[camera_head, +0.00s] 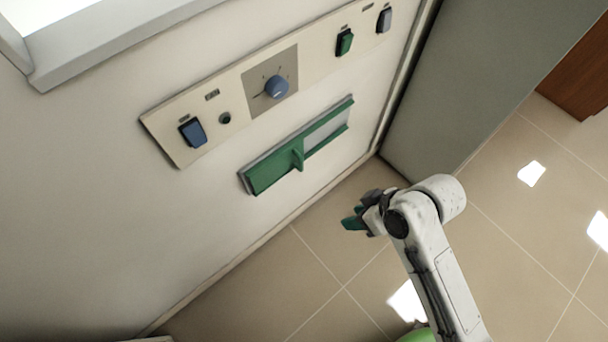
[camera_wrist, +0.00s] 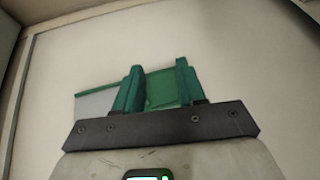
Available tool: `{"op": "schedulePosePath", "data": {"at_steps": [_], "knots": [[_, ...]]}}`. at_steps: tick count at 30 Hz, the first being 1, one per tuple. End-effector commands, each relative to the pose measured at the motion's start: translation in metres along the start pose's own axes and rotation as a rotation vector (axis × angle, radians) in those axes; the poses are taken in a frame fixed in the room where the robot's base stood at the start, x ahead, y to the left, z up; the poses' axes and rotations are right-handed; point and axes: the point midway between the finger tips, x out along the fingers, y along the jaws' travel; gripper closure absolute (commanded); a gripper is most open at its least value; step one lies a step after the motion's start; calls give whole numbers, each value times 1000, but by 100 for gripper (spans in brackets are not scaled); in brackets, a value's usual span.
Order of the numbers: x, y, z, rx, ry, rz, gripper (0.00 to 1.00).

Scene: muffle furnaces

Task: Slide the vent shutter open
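The vent shutter (camera_head: 270,173) is a green plate with an upright fin-like handle (camera_head: 298,156), set in a slanted track low on the pale furnace wall in the head view. The plate covers the left part of the track, and a light grey panel (camera_head: 326,132) shows at the right. My gripper (camera_head: 353,219) is below and right of the shutter, apart from it. In the wrist view, its two green fingers (camera_wrist: 158,72) stand apart with nothing held. The green plate (camera_wrist: 163,88) shows behind them, with the grey panel (camera_wrist: 95,104) at left. The handle cannot be made out there.
A control strip above the shutter carries a blue knob (camera_head: 276,87), a blue switch (camera_head: 193,133), a green switch (camera_head: 345,42) and a grey-blue switch (camera_head: 384,20). A grey cabinet side (camera_head: 455,85) stands to the right. Tiled floor (camera_head: 320,265) lies open below.

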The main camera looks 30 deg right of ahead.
Motion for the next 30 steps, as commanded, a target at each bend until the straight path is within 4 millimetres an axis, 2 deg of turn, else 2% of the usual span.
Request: {"op": "schedulePosePath", "data": {"at_steps": [1, 3, 12, 21, 30], "knots": [[28, 6, 4, -22, 55, -24, 60], [46, 8, -3, -58, 137, -57, 60], [104, 27, -28, -174, 507, -119, 60], [136, 62, -46, -227, 878, -61, 60], [136, 89, -52, -226, 1085, 22, 60]]}}
